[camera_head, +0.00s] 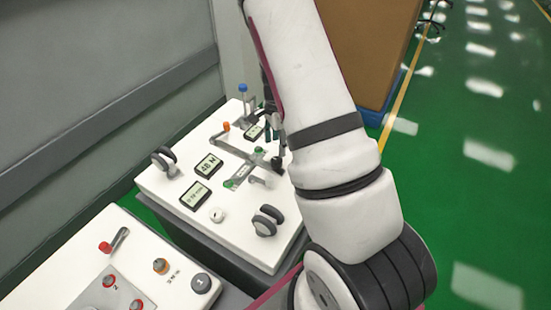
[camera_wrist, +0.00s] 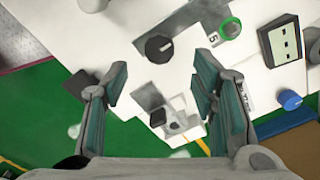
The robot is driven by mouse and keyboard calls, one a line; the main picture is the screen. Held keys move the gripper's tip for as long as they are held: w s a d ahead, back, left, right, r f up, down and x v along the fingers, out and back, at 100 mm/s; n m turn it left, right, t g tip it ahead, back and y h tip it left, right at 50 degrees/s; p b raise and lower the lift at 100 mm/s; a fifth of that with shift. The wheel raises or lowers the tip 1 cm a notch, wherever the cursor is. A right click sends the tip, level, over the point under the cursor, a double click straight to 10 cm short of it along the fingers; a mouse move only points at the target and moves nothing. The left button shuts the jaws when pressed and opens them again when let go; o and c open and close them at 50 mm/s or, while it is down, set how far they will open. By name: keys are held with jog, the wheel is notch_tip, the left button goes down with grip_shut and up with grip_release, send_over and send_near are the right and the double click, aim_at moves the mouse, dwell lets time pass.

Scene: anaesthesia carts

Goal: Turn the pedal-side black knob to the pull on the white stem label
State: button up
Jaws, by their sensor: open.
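A round black knob (camera_wrist: 159,48) with a pale mark on its face sits on the white cart top (camera_wrist: 130,38) in the wrist view. My gripper (camera_wrist: 161,63) is open, its two teal-lined fingers on either side of the knob in the picture. I see no contact with it. A grey plate with a small dark block (camera_wrist: 157,117) shows lower, between the fingers. A white label with dark letters (camera_wrist: 241,88) is partly hidden behind the right finger, and I cannot read it fully. In the head view my arm covers part of this area.
A green ring knob (camera_wrist: 231,28), a display (camera_wrist: 283,42) and a blue knob (camera_wrist: 290,100) stand to the right in the wrist view. Green floor is open at right.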

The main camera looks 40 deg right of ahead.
aim_at(277, 160)
notch_tip(277, 160, down, 7)
jog(key=shift+r+b, duration=0.1)
jog(key=shift+b, duration=0.4)
jog(key=c, duration=1.2)
